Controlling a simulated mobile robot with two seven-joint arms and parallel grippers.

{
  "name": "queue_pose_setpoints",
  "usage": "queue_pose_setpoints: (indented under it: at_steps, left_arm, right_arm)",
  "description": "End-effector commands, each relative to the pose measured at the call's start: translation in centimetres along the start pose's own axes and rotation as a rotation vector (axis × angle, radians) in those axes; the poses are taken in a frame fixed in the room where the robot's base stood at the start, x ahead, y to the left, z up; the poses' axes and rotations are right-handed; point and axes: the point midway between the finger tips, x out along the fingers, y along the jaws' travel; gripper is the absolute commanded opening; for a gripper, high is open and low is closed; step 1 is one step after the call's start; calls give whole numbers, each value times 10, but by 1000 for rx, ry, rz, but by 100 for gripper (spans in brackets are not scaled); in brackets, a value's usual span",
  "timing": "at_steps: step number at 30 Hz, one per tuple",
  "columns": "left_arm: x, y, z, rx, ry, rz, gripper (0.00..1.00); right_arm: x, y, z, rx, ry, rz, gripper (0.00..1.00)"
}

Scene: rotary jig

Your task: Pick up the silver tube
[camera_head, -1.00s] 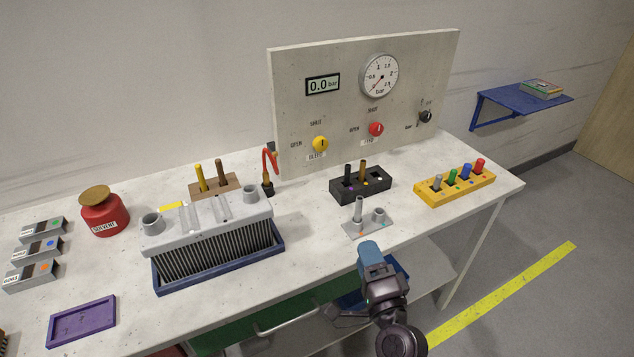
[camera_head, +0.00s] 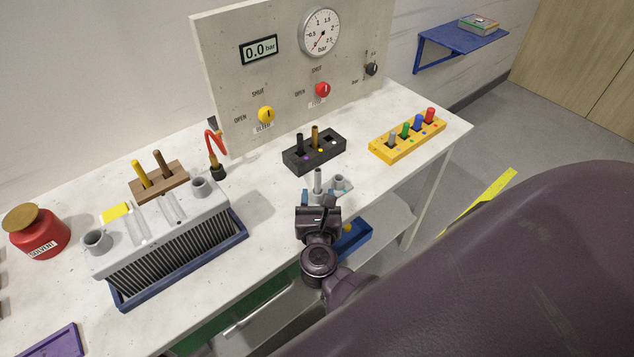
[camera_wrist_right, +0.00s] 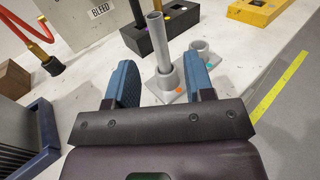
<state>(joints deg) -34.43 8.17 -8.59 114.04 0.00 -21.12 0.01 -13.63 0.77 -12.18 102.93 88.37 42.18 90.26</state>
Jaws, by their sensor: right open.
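The silver tube (camera_head: 318,181) stands upright in a socket of a small grey base (camera_head: 344,186) near the table's front edge. It also shows in the right wrist view (camera_wrist_right: 159,45), rising from a collar on the base plate, with a second, empty-looking socket to its right. My right gripper (camera_wrist_right: 160,76) is open, with blue fingers apart. In the wrist view the tube appears between the fingers, beyond their tips, and nothing is held. In the head view the right gripper (camera_head: 318,204) is just in front of the tube and hides part of the base. My left gripper is not in view.
A black block with pegs (camera_head: 314,152) stands behind the tube. A yellow block with coloured pegs (camera_head: 408,142) is at the right. A grey finned unit (camera_head: 170,235) lies left. The gauge panel (camera_head: 285,75) stands at the back. My own arm covers the lower right.

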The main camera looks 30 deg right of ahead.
Motion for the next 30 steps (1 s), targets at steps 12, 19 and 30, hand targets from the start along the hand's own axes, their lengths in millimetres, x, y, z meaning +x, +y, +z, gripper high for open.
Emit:
queue_pose_setpoints:
  at_steps: [12,19,30]
  left_arm:
    - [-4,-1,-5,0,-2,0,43]
    - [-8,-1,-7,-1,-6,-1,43]
    - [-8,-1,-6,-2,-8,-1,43]
  right_arm:
    - [37,0,-1,-5,-1,2,48]
    - [67,0,-4,-3,0,3,48]
    - [75,0,-5,-3,1,2,48]
